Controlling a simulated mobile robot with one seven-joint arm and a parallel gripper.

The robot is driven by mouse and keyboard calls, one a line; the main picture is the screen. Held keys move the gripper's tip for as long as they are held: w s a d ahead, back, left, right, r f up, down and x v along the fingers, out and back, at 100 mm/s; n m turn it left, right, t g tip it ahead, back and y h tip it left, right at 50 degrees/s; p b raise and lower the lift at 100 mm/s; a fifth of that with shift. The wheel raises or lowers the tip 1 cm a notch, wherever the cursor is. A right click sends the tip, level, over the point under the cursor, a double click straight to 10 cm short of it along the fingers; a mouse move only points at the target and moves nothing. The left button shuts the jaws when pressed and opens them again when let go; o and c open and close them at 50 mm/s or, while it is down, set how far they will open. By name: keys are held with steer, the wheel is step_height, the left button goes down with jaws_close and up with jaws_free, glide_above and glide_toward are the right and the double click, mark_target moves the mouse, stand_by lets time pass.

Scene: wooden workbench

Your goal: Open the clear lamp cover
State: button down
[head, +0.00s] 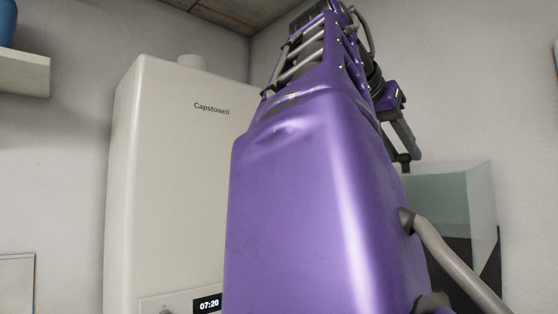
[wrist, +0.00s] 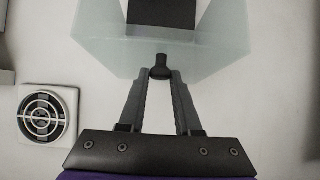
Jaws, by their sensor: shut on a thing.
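The clear lamp cover (head: 457,192) is a pale, see-through box at the right, partly hidden behind my purple arm in the head view. It also shows in the wrist view (wrist: 105,40), with a dark panel (wrist: 162,14) seen at its middle. A small black knob (wrist: 160,60) sits at the cover's near edge. My gripper (wrist: 160,76) is shut on this knob, its two fingers converging there. In the head view my gripper (head: 407,163) is by the cover's upper left side. I cannot tell whether the cover is ajar.
A white boiler (head: 165,170) marked "Capstowell" stands left of my arm, with a display (head: 207,304) reading 07:20. A white shelf (head: 25,72) with a blue pot (head: 7,22) is at the far left. A round vent (wrist: 45,114) is on the wall left of my gripper.

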steer(key=shift+d+r, duration=0.2)
steer(key=shift+d, duration=0.05)
stand_by(0.3)
steer(key=c, duration=0.6)
jaws_free()
steer(key=shift+w, duration=0.1)
steer(key=shift+v, duration=3.7)
